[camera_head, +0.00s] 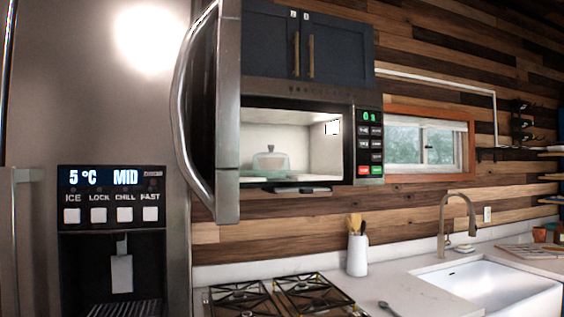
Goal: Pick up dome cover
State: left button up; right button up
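A clear glass dome cover (270,161) with a small knob on top is inside the lit microwave (300,94). It seems to rest on a greenish glass plate or turntable low in the cavity; the exact contact is too small to tell. The microwave door (228,120) stands open, swung out towards me on the left side with its curved handle. Neither of my grippers is in view.
The tall steel fridge (90,120) with a dispenser panel fills the left. Below the microwave are the stove grates (280,297). A white utensil holder (357,254), a faucet (456,215) and a white sink (497,284) are to the right. The microwave opening is unobstructed from the front.

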aim_at(270, 160)
jog(key=i+l, duration=0.25)
jog(key=l, duration=0.15)
jog(key=i+l, duration=0.2)
jog(key=l, duration=0.15)
jog(key=i+l, duration=0.25)
jog(key=l, duration=0.15)
